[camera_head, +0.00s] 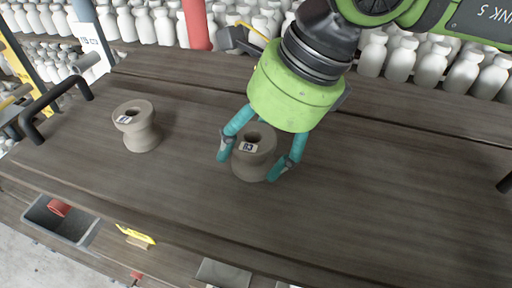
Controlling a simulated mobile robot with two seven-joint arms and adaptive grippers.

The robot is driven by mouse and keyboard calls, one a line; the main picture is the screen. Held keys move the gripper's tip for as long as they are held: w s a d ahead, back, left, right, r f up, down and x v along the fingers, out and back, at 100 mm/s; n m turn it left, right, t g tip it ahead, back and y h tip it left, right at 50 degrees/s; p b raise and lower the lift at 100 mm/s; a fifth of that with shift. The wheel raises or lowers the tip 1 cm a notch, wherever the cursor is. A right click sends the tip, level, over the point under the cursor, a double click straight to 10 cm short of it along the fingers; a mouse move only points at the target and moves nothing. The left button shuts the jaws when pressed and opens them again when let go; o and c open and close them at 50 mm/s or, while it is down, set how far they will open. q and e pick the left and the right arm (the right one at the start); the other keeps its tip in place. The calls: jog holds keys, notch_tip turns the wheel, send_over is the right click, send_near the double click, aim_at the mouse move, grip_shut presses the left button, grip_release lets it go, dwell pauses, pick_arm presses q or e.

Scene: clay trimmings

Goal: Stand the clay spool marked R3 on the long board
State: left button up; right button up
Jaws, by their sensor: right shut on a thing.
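A grey-brown clay spool with a white label (250,165) stands between the fingers of my right gripper (254,160). The label seems to read R3. The teal fingers are shut on it from both sides, and the spool looks upright. I cannot tell whether its base touches the wood below. A second clay spool (140,128) with a small label, too small to read, stands upright to the left. Both are over a long dark wooden board surface (370,200). My left gripper is not in view.
Rows of white bottles (400,62) stand behind the wooden surface. A black handle (55,105) rises at its left end. A grey bin (62,222) with a red thing and a yellow tool (136,235) are at the front edge. The wood right of the gripper is clear.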

jog(key=shift+w, duration=0.1)
jog(key=shift+f, duration=0.1)
jog(key=o, duration=1.4)
jog(key=shift+r, duration=0.35)
jog(key=b+v, duration=0.2)
jog(key=v, duration=0.9)
jog(key=shift+d+r, duration=0.15)
jog(key=shift+r, duration=0.15)
